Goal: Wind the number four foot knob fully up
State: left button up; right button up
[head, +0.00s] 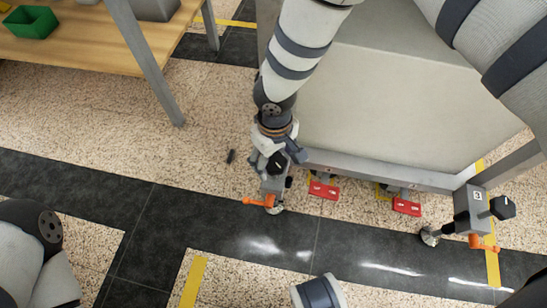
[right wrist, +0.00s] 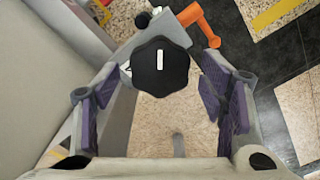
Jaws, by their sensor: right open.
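My right gripper (head: 277,157) is down over a levelling foot at the corner of the big pale cabinet. In the right wrist view, the black lobed knob (right wrist: 160,66) with a white bar mark lies between the tips of my open right gripper (right wrist: 160,72), whose purple pads stand apart on either side. Gaps show between pads and knob. The foot's orange lever (right wrist: 198,22) sticks out beyond the knob; it also shows in the head view (head: 257,202). The foot's number is not readable. My left gripper is not in view.
Another foot (head: 470,213), labelled 3, stands at the right with a black knob (head: 502,207) and orange lever (head: 484,243). Red pedals (head: 324,190) sit along the cabinet's base (head: 400,110). A wooden table (head: 95,45) with a green bin (head: 30,22) stands upper left.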

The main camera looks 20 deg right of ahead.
jog(key=shift+f, duration=0.25)
jog(key=c, duration=1.2)
jog(key=shift+o, duration=0.2)
jog(key=shift+r+n, duration=0.1)
jog(key=shift+n, duration=0.3)
jog(key=n+p, duration=0.1)
jog(key=n, duration=0.3)
jog(key=shift+p, duration=0.4)
jog(key=n+p, duration=0.1)
jog(key=n, duration=0.5)
